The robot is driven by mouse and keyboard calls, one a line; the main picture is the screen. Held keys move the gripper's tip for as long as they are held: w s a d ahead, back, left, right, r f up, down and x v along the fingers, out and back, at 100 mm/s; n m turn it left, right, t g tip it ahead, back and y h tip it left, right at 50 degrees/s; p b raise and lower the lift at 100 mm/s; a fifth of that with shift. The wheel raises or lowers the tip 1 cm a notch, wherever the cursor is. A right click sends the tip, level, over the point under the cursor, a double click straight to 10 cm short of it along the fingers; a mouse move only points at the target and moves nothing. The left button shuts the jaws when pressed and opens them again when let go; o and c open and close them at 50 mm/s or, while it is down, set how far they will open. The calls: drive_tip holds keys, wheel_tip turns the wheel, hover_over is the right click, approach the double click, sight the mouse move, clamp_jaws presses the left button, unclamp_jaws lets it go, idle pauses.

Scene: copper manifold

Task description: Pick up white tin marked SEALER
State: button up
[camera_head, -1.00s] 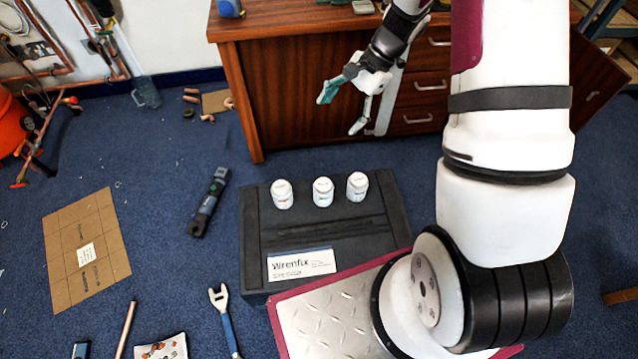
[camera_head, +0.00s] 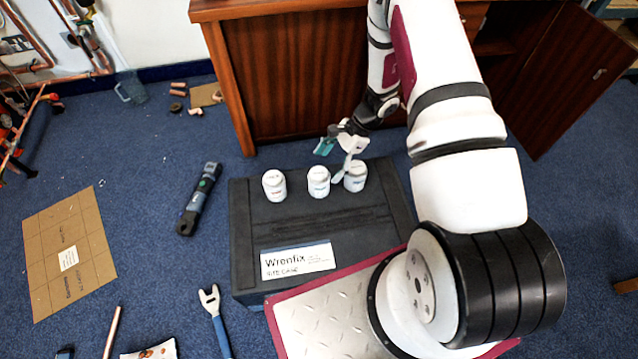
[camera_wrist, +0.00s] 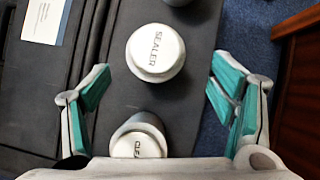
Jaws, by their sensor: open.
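The white tin marked SEALER (camera_wrist: 155,52) stands upright in the wrist view, its lid lettering readable. From the layout it is the middle tin (camera_head: 318,182) of three in the head view. My gripper (camera_wrist: 160,78) is open and empty, its teal-padded fingers spread to either side below the SEALER tin in the picture. A second white tin, lettered "CLE" (camera_wrist: 138,138), shows nearer the palm, which hides part of it. In the head view my gripper (camera_head: 334,160) is beside the middle and right tins, one finger overlapping the right tin (camera_head: 355,176). I cannot tell whether it touches.
The tins stand on a dark case (camera_head: 390,215) with a Wrenfix label (camera_head: 298,261). The left tin (camera_head: 274,186) is at the row's end. A wooden cabinet (camera_head: 310,95) stands behind. A dark tool (camera_head: 199,199) and a wrench (camera_head: 214,318) lie on the carpet.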

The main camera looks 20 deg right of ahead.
sight(323, 171)
drive_tip(key=shift+s+b+x, duration=0.2)
drive_tip(key=shift+b+x, duration=1)
drive_tip(key=shift+x, duration=1.9)
drive_tip(key=shift+r, duration=0.1)
drive_tip(key=shift+a, duration=0.1)
drive_tip(key=c, duration=1.5)
